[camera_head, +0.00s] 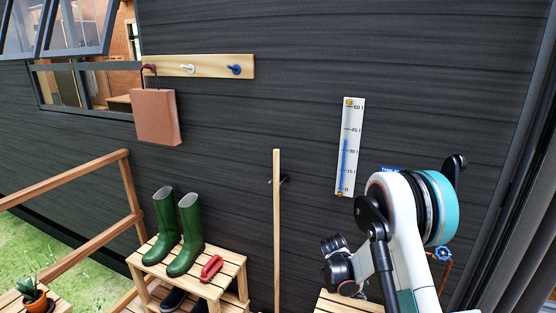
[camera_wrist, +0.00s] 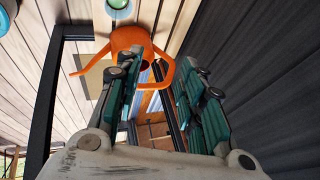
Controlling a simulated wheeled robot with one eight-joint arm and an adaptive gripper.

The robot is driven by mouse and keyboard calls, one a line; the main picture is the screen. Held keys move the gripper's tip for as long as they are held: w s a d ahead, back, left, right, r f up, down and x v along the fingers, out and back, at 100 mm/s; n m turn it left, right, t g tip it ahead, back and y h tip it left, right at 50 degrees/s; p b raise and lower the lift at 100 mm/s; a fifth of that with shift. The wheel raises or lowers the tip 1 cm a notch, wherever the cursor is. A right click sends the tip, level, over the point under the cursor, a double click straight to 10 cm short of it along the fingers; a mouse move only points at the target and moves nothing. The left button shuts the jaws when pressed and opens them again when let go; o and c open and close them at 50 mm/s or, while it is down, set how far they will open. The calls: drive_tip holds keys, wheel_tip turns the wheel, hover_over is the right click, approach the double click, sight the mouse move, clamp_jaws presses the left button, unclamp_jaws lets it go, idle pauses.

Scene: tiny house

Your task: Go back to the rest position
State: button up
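My gripper (camera_wrist: 160,85) shows in the wrist view with two teal-padded fingers spread apart. A wide gap lies between them, and nothing is clamped in it. An orange vessel with a curved handle, looking like a watering can (camera_wrist: 130,38), shows beyond the fingertips. The left finger partly covers it, and its distance from the fingers is hard to judge. In the camera_head view, my white and teal arm is bent at the lower right, in front of the dark wall. My fingers cannot be made out there.
A pink bag (camera_head: 155,117) hangs from a peg rail (camera_head: 210,66). A wooden pole (camera_head: 277,225) stands by the wall, with a gauge (camera_head: 350,147) right of it. A wooden railing (camera_head: 65,180) runs left.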

drive_tip(key=s+a+r+n+t+y, duration=0.15)
drive_tip(key=s+r+n, duration=0.4)
drive_tip(key=r, duration=0.75)
drive_tip(key=s+a+r+n+t+y, duration=0.15)
drive_tip(key=s+r+n, duration=0.4)
drive_tip(key=r, duration=0.75)
drive_tip(key=s+a+r+n+y, duration=0.1)
drive_tip(key=s+r+n, duration=0.1)
drive_tip(key=s+n, duration=0.2)
drive_tip(key=s+a+r+n+t, duration=0.1)
drive_tip(key=s+n, duration=0.3)
drive_tip(key=s, duration=0.7)
drive_tip(key=s+a+r+n+t+y, duration=0.1)
drive_tip(key=s+a+r+n, duration=0.2)
drive_tip(key=s, duration=0.4)
drive_tip(key=shift+s+r+n+y, duration=0.3)
drive_tip(key=shift+s+n, duration=0.1)
drive_tip(key=shift+n, duration=0.1)
